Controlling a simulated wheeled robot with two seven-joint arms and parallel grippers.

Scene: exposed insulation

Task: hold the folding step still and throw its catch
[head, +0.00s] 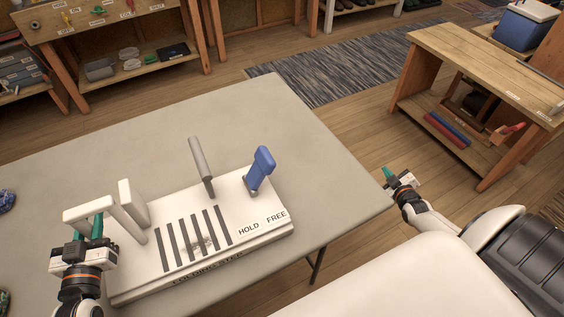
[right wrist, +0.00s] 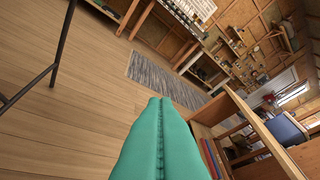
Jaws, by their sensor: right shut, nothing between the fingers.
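The folding step (head: 190,222) is a white block with dark slats, lying on the grey table. A blue catch lever (head: 263,162) stands at its right end, behind the printed words HOLD and FREE, its top tilted a little right. I cannot tell which word it is set to. A grey bar (head: 200,160) rises beside it. My left gripper (head: 88,228) is at the white handle frame (head: 88,208) at the step's left end; its teal fingers are partly hidden by the frame. My right gripper (head: 388,173) is shut and empty, past the table's right edge; its teal fingers fill the middle of the right wrist view (right wrist: 160,140).
The grey table (head: 240,110) has free room behind the step. A wooden bench (head: 480,70) stands at the right, beyond a gap of floor. A striped rug (head: 335,70) lies behind. A white surface (head: 390,270) fills the front right.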

